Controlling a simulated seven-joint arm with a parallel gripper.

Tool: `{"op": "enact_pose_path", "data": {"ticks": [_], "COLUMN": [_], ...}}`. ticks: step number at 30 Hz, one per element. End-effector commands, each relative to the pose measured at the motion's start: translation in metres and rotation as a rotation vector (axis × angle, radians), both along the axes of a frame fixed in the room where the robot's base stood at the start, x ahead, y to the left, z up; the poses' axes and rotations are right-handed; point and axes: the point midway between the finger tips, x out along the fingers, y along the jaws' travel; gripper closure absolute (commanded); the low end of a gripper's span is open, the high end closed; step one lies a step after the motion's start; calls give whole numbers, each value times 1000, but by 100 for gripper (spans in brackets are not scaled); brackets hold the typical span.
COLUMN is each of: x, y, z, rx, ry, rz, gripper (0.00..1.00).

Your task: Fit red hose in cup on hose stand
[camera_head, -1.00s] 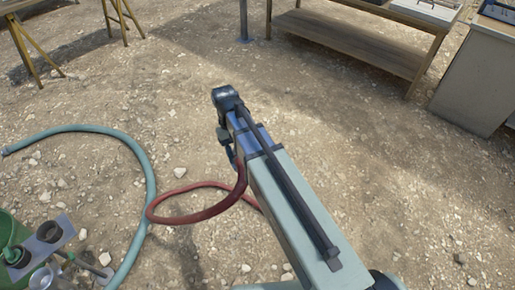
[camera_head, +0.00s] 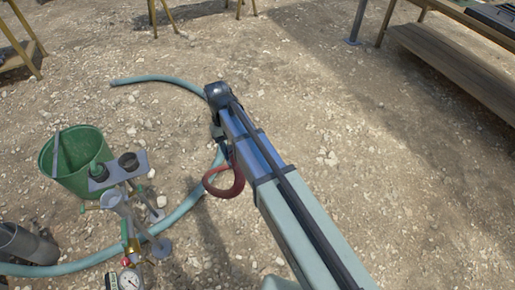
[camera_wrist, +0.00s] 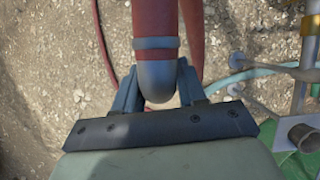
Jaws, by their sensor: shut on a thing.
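The red hose (camera_head: 226,184) hangs in a loop below my arm. In the wrist view my gripper (camera_wrist: 158,80) is shut on the red hose (camera_wrist: 155,18) close to its rounded grey end. In the head view my gripper (camera_head: 218,132) is mostly hidden by my arm. The hose stand (camera_head: 141,164) is left of my gripper, apart from it. Its grey plate carries a dark cup (camera_head: 129,160) and a green cup beside it. In the wrist view a cup (camera_wrist: 304,136) shows at the right edge. The held hose end is clear of the cups.
A green bucket (camera_head: 60,166) stands behind the stand. A teal hose (camera_head: 192,203) curves along the ground behind and below my gripper. A pressure gauge (camera_head: 130,279) and brass fittings are in front of the stand. A wooden bench (camera_head: 465,70) is at right. Gravel ground is open between.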

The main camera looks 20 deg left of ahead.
Motion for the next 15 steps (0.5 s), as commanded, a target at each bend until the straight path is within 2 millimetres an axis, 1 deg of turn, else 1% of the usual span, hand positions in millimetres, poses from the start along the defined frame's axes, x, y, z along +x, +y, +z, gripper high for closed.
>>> {"op": "enact_pose_path", "data": {"ticks": [1, 8, 9, 14, 15], "x": [-6, -40, -46, -73, -81], "y": [19, 85, 98, 147, 160], "z": [0, 0, 0, -1, -1], "rx": [0, 0, -1, -1, -1], "ry": [0, 0, 0, -1, -1], "rz": [28, 139, 158, 238, 260], "gripper": [100, 100, 100, 100, 100]}}
